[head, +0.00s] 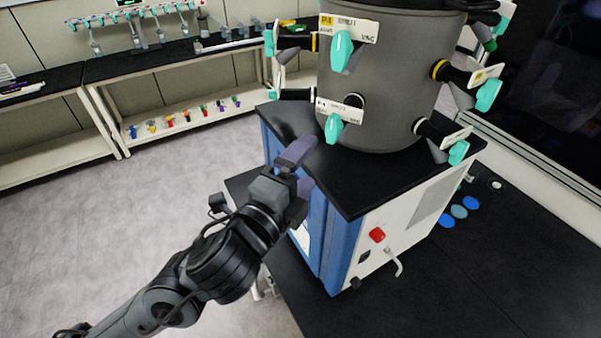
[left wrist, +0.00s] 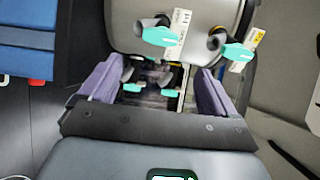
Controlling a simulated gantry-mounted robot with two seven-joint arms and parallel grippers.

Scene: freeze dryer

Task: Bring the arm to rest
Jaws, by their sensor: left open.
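My left gripper (head: 303,168) is beside the front left edge of the freeze dryer's black top (head: 355,185). Its purple fingers are spread apart and empty, as the left wrist view (left wrist: 152,88) also shows. The grey drum (head: 385,85) of the freeze dryer stands on that top, with several teal-handled valves around it. A lower valve with a teal handle (head: 334,128) is a little beyond my fingers. In the left wrist view, two teal handles (left wrist: 158,37) (left wrist: 238,51) appear ahead of the fingers. My right gripper is not in view.
The freeze dryer's blue and white cabinet (head: 410,235) stands on a black bench (head: 420,300). Blue discs (head: 472,203) lie to its right. A shelf bench (head: 175,60) with small coloured items runs along the back wall. Open floor (head: 110,220) lies to the left.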

